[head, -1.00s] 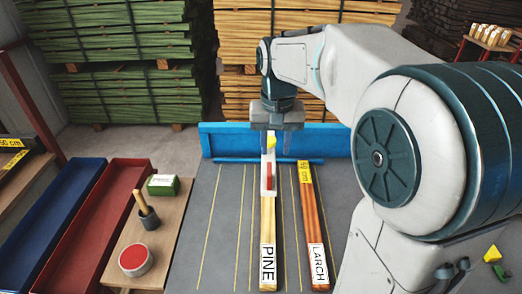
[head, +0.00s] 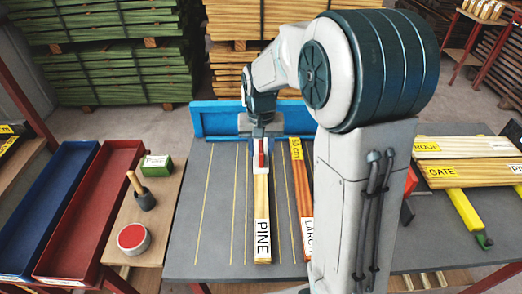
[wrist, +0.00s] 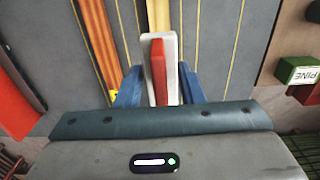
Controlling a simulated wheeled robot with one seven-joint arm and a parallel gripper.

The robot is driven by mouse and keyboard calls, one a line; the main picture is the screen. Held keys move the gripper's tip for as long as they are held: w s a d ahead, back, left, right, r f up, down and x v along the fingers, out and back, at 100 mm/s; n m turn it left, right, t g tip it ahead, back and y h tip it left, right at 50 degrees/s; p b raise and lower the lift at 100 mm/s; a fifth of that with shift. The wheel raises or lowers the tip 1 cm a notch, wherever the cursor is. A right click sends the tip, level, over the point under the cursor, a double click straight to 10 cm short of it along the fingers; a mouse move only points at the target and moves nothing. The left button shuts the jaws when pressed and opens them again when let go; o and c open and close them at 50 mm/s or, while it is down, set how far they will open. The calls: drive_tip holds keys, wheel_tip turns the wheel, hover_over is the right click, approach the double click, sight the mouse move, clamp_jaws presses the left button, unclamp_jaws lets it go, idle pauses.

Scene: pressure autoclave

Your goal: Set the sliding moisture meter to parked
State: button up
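The moisture meter, a white block with a red bar (head: 262,158), sits at the far end of the pine board (head: 262,205). In the wrist view the meter (wrist: 172,45) stands between the two blue fingers of my gripper (wrist: 160,82), with its red bar facing the camera. My gripper (head: 261,132) is low over the far end of the board, close to the blue back rail. One finger lies along each side of the meter; I cannot tell whether they press on it. The underside of the meter is hidden.
A larch board (head: 302,195) lies close to the right of the pine board on the grey table (head: 205,225). A blue rail (head: 215,118) closes the far edge. Red (head: 75,240) and blue (head: 40,205) trays and a wooden side bench (head: 150,215) stand left.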

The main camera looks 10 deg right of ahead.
drive_tip(key=shift+f, duration=0.9)
